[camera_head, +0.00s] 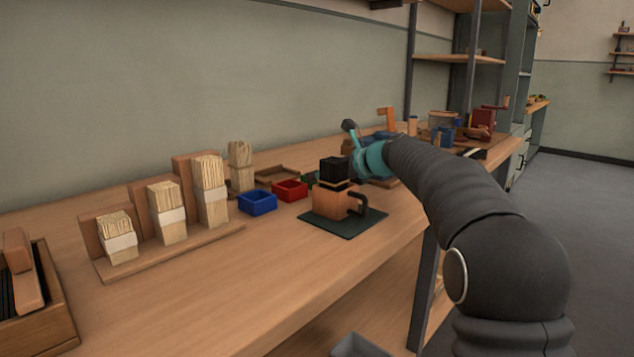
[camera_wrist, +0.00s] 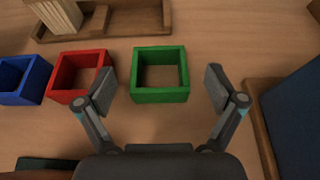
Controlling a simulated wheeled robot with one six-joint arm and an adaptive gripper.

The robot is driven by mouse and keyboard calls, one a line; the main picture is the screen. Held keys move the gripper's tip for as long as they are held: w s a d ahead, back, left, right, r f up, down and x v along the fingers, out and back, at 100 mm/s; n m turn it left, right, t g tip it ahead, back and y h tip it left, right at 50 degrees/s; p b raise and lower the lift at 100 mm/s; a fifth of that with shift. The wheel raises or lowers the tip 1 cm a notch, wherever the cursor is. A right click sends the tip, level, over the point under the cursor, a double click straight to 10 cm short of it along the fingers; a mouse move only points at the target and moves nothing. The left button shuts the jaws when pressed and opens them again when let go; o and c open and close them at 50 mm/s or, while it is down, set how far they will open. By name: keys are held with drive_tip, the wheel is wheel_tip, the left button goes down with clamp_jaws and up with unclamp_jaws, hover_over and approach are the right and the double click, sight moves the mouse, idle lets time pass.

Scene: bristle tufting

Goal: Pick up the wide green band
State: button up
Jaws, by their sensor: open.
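A green square, open-topped frame or shallow box (camera_wrist: 160,96) lies on the bench in the middle of the wrist view. It is the only green ring-like thing there, and a wood-coloured floor shows inside it. I cannot tell a separate band in it. In the head view only a sliver of green (camera_head: 309,178) shows behind the black-topped block. My gripper (camera_wrist: 160,88) is open and empty, its two fingers apart on the left and right of the green piece in the picture. They look above it, not touching. In the head view my gripper (camera_head: 352,140) is partly hidden by my wrist.
A red box (camera_wrist: 60,92) and a blue box (camera_wrist: 36,92) stand left of the green one. A wooden tray (camera_wrist: 120,28) lies behind. A dark blue object with a wooden edge (camera_wrist: 262,130) is close at right. An orange block (camera_head: 332,203) stands on a dark mat (camera_head: 345,226).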

drive_tip(key=x, duration=0.4)
drive_tip(key=shift+a, duration=0.15)
drive_tip(key=c, duration=0.9)
